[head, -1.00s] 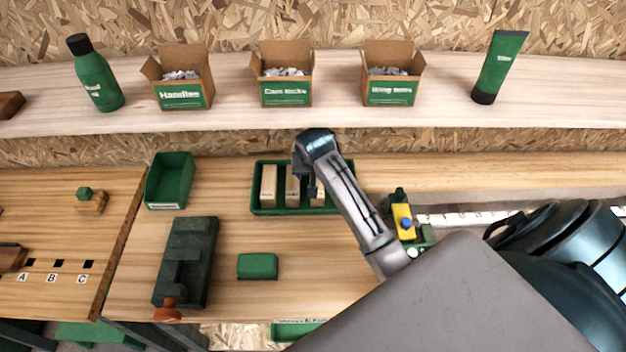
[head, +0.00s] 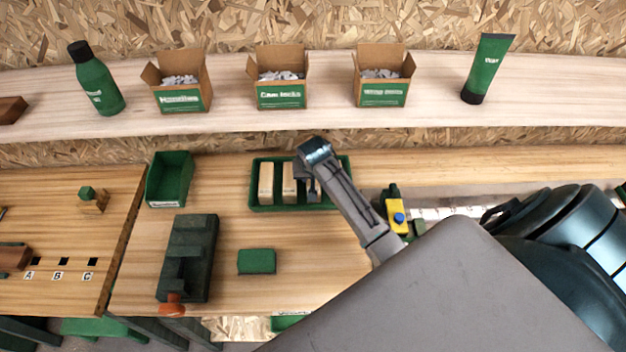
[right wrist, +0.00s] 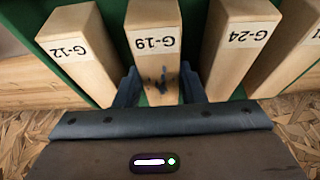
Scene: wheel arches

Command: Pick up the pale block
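Several pale wooden blocks stand in a green tray (head: 258,207). In the head view one pale block (head: 266,183) is at the left and another (head: 289,183) is beside it; my right gripper covers most of those further right. In the right wrist view the blocks carry labels: G-12 (right wrist: 80,48), G-19 (right wrist: 154,40), G-24 (right wrist: 238,40) and one cut off at the edge. My right gripper (right wrist: 160,84) is open, with one finger on each side of the G-19 block, close to its faces; contact is unclear. My left gripper is not in view.
An empty green bin (head: 170,180) stands left of the tray. A dark green fixture (head: 188,258) and a green block (head: 257,261) lie in front. A yellow and green item (head: 396,212) is right of my arm. A shelf with boxes runs behind.

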